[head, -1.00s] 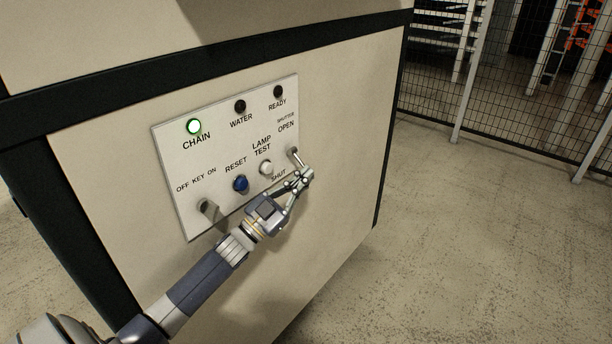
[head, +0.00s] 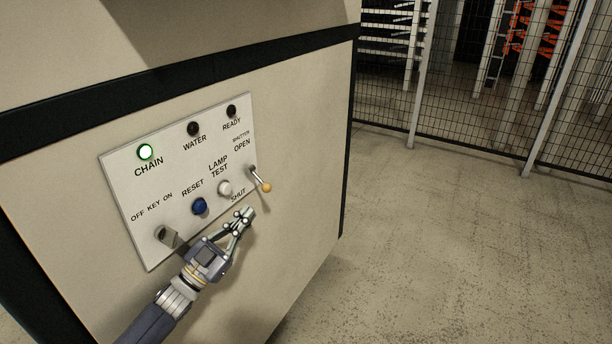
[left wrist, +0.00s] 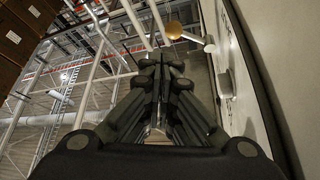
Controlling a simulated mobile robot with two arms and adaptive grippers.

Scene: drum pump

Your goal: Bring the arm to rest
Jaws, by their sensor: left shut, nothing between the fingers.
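My left gripper (head: 247,213) is shut and empty. In the head view it is in front of the control panel (head: 128,195), just below the shutter lever (head: 257,177) and apart from it. The lever has an orange knob, which points out and down toward SHUT. In the left wrist view the shut fingers (left wrist: 160,68) point away from the camera, and the lever's knob (left wrist: 174,30) shows beyond them at the upper right. My right gripper is in neither view.
Open floor (head: 430,240) lies right, before a mesh fence (head: 470,110).

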